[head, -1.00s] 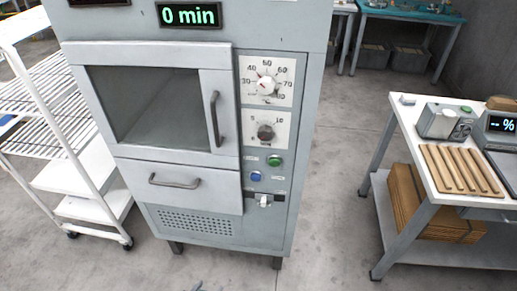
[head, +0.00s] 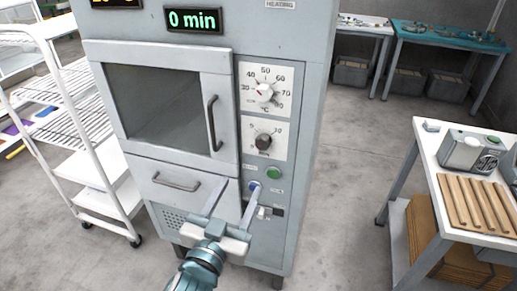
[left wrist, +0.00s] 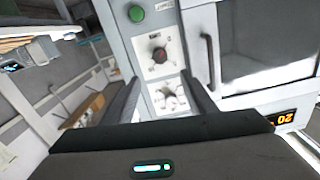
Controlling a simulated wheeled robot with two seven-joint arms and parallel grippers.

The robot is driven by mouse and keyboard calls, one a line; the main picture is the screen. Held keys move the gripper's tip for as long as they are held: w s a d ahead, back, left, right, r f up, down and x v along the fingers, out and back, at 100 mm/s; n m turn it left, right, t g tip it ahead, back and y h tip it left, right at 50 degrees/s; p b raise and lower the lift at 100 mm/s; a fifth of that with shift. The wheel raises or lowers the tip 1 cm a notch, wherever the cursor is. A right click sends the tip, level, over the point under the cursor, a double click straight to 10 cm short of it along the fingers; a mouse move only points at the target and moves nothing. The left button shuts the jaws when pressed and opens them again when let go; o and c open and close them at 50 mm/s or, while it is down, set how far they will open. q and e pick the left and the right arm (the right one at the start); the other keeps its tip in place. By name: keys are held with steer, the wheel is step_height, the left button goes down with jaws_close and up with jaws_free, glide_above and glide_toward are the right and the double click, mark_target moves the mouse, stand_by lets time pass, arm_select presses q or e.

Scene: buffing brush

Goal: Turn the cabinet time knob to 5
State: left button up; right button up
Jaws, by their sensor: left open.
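The grey cabinet (head: 218,68) stands ahead with a green "0 min" display (head: 193,20) at its top. The time knob (head: 263,141) is the dark round knob on the lower white dial plate, marked 5 and 10. It also shows in the left wrist view (left wrist: 159,54), between and beyond the fingers. The white temperature knob (head: 264,92) is above it. My left gripper (head: 244,185) is open and empty in front of the cabinet's lower part, below the time knob and apart from it. My right gripper is not in view.
A white rack cart (head: 100,170) stands left; a table with wooden strips (head: 475,203) stands right. Floor between is clear.

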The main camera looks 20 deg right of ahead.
mark_target(262, 145)
arm_select(q)
steer(key=shift+w+d, duration=0.1)
steer(key=shift+w, duration=0.05)
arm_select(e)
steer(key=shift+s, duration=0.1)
arm_select(q)
steer(key=p+x, duration=0.3)
steer(key=x, duration=1.3)
steer(key=shift+w+d, duration=0.35)
steer(key=shift+w, duration=0.1)
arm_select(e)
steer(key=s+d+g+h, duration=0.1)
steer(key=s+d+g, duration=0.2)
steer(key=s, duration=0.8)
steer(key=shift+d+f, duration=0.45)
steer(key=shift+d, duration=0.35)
arm_select(q)
steer(key=c, duration=1)
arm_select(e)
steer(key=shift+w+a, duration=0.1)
